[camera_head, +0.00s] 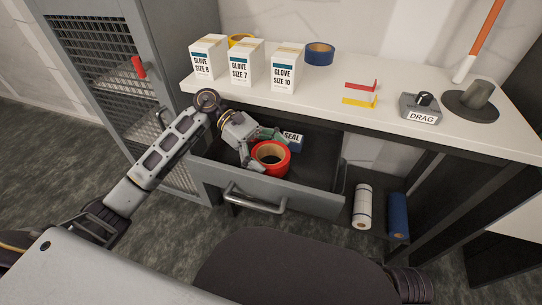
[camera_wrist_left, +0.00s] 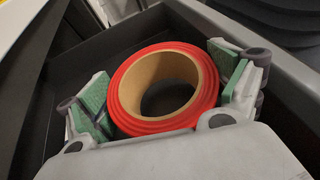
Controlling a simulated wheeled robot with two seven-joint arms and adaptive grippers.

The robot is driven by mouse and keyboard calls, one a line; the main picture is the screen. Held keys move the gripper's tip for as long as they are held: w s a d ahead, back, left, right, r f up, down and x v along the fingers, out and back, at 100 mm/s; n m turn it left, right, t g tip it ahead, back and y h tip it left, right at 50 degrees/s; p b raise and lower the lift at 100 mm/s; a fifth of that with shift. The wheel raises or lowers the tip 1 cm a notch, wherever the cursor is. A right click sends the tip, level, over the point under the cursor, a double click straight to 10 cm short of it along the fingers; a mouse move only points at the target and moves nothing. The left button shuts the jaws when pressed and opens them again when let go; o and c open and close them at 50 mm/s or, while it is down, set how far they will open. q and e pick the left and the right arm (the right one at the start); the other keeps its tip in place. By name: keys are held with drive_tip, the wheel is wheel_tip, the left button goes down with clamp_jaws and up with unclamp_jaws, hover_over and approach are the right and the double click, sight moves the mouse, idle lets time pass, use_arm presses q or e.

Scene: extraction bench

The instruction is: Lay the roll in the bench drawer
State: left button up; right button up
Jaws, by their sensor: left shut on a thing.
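A red tape roll (camera_head: 271,158) with a tan core is inside the open bench drawer (camera_head: 318,205), near its front wall. My left gripper (camera_head: 258,146) reaches down into the drawer and is shut on the red roll. In the left wrist view the roll (camera_wrist_left: 165,88) sits between the two green-padded fingers of the gripper (camera_wrist_left: 166,95). The roll's hole faces up toward the wrist camera. I cannot tell if its underside touches the drawer floor. My right gripper is not in view.
Glove boxes (camera_head: 241,65), a blue tape roll (camera_head: 319,53) and a DRAG block (camera_head: 420,108) stand on the bench (camera_head: 330,95). White (camera_head: 362,206) and blue (camera_head: 397,215) rolls are right of the drawer.

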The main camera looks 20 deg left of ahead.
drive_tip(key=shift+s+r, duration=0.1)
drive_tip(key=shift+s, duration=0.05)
use_arm(q)
drive_tip(key=o, duration=0.8)
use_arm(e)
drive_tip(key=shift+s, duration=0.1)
use_arm(q)
drive_tip(key=shift+r, duration=0.15)
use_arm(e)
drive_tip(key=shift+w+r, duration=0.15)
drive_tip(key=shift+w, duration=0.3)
use_arm(q)
drive_tip(key=shift+r+p, duration=0.4)
drive_tip(key=shift+p, duration=0.4)
drive_tip(key=shift+a+r, duration=0.15)
drive_tip(key=p+v, duration=0.1)
drive_tip(key=v, duration=1)
drive_tip(key=shift+w+a, duration=0.1)
drive_tip(key=shift+a, duration=0.25)
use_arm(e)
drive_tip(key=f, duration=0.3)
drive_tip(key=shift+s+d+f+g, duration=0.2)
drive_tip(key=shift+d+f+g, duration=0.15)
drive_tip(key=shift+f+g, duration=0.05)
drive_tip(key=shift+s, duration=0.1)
